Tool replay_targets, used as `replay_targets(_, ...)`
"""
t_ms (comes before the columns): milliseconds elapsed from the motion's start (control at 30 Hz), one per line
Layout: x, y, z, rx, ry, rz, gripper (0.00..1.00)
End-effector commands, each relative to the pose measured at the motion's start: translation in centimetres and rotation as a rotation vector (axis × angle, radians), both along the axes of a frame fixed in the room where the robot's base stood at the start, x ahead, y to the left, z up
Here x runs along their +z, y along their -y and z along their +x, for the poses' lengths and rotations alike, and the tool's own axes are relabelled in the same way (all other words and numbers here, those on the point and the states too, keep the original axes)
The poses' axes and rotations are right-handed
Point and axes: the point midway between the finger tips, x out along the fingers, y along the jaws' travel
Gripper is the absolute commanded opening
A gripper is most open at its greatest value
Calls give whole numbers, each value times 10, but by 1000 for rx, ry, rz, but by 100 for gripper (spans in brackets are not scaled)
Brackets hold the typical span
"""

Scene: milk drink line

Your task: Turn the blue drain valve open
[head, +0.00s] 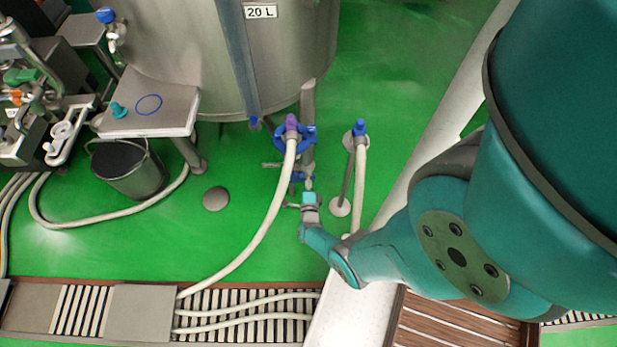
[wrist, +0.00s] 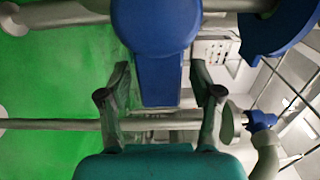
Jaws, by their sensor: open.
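Below the steel tank (head: 275,60) labelled "20 L", a vertical pipe carries blue valve parts. A low blue handle (head: 298,177) sits on it just beyond my gripper (head: 308,198), partly hidden. In the wrist view, a blue lever (wrist: 158,80) with a broad rounded top points down between the two fingers of my gripper (wrist: 163,80). The fingers are open, one on each side, with gaps to the lever; I see no contact. I take this lever to be the drain valve's handle.
A blue handwheel (head: 309,136) and a purple-ended hose (head: 291,124) are just above the low handle. A blue-topped hose stand (head: 359,128) is close on the right. A bucket (head: 128,168) and small table (head: 150,105) stand left.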

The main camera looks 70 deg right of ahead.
Motion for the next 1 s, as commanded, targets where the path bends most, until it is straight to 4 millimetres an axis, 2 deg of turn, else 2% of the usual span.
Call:
replay_targets(200, 0, 0, 0, 0, 0, 1, 65)
replay_targets(233, 0, 0, 0, 0, 0, 1, 62)
replay_targets(400, 0, 0, 0, 0, 0, 1, 20)
replay_targets(500, 0, 0, 0, 0, 0, 1, 0)
replay_targets(767, 0, 0, 0, 0, -10, -3, 0)
replay_targets(1000, 5, 0, 0, 0, -87, -35, 0)
